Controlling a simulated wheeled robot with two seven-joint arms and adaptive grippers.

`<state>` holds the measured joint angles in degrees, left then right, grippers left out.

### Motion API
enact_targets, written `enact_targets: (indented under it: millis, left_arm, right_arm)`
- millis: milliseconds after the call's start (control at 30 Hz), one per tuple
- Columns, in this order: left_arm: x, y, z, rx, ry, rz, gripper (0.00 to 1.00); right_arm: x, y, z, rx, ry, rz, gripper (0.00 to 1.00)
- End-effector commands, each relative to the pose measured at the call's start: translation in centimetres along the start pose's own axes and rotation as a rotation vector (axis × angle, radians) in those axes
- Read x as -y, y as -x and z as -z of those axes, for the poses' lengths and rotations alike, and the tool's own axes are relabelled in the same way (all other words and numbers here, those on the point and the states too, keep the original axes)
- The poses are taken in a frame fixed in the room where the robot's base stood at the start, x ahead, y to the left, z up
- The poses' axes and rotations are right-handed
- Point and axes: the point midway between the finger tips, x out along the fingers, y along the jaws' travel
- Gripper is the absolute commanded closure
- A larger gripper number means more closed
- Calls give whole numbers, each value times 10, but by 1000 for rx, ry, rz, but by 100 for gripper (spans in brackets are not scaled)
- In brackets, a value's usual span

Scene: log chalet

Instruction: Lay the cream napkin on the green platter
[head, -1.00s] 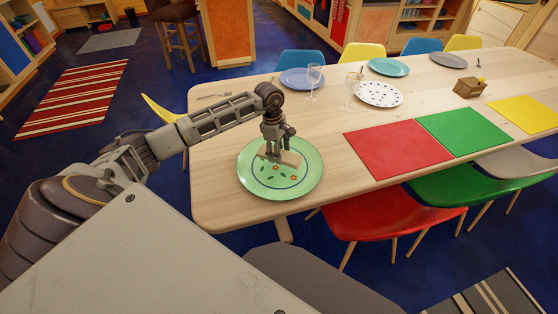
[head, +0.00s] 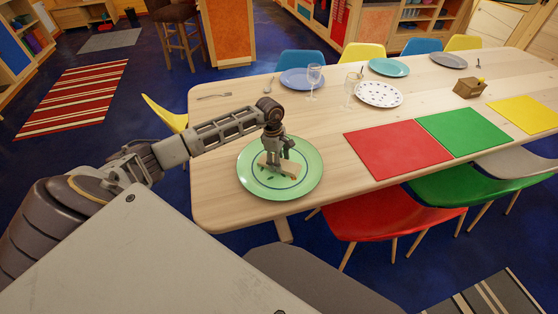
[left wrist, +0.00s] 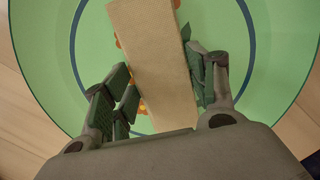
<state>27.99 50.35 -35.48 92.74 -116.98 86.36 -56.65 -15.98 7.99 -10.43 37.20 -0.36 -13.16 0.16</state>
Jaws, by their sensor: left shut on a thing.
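The green platter (head: 302,186) lies near the table's left end. It has a dark ring and orange and green decoration. My left gripper (head: 275,166) points down over the middle of the platter. It is shut on the cream napkin (head: 266,173), a folded strip partly hidden by the fingers. In the left wrist view the napkin (left wrist: 155,55) lies lengthwise between the fingers of the gripper (left wrist: 165,88), above the green platter (left wrist: 275,25). I cannot tell whether the napkin touches the platter. My right gripper is not in view.
Red (head: 397,148), green (head: 462,136) and yellow (head: 526,115) mats lie to the right. Wine glasses (head: 314,77), a spotted plate (head: 379,95) and a blue plate (head: 299,80) stand behind. A fork (head: 214,96) lies at the far left. The wood around the platter is clear.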

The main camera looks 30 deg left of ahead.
Motion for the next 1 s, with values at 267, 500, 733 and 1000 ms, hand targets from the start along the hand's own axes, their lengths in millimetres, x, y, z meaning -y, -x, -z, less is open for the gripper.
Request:
enact_targets:
  millis: [267,500,733,1000]
  left_arm:
    - [0,0,0,0,0,0,59]
    - [0,-1,0,0,0,0,36]
    - [0,-1,0,0,0,0,21]
    - [0,-1,0,0,0,0,21]
  right_arm:
    - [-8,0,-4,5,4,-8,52]
    - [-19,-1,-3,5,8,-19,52]
    - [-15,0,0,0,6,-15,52]
    - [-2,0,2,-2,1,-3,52]
